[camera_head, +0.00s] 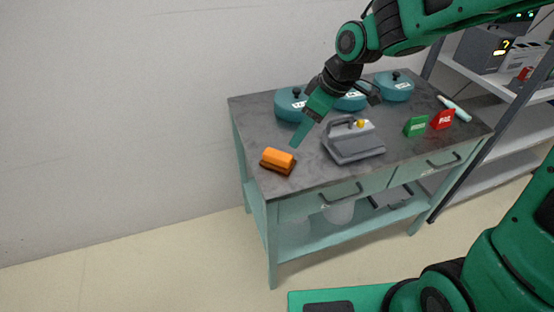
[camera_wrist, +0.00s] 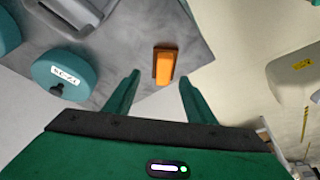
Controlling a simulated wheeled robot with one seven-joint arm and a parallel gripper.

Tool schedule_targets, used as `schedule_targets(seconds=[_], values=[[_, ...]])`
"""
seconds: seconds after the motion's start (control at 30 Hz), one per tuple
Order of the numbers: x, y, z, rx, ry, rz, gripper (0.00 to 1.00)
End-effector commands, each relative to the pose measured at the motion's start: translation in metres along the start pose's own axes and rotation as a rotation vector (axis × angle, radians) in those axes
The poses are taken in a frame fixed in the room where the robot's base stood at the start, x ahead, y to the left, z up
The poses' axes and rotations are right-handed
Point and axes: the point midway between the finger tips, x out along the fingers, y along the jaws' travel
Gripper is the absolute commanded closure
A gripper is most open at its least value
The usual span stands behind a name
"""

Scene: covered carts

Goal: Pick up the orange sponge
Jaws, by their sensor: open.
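The orange sponge (camera_head: 277,159) lies near the front left corner of the grey cart top (camera_head: 300,182), with a dark brown layer under or beside it. In the wrist view the orange sponge (camera_wrist: 165,65) shows beyond the fingertips, roughly between them. My gripper (camera_head: 297,141) is above the cart top, up and to the right of the sponge in the head view. In the wrist view my gripper (camera_wrist: 158,76) has its two green fingers spread wide with nothing between them. It is apart from the sponge.
Several teal lidded pots (camera_head: 290,104) stand along the back. A grey press-like device (camera_head: 352,140) sits right of the sponge. A green block (camera_head: 416,126) and a red block (camera_head: 442,119) stand at the right. A shelf rack (camera_head: 500,120) is beyond. The wall is behind.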

Motion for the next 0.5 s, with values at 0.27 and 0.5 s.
schedule_targets(seconds=[0.27, 0.5], values=[[0.034, -0.013, -0.019, -0.064, 0.023, -0.028, 0.5], [0.062, -0.013, -0.02, -0.063, 0.024, -0.025, 0.5]])
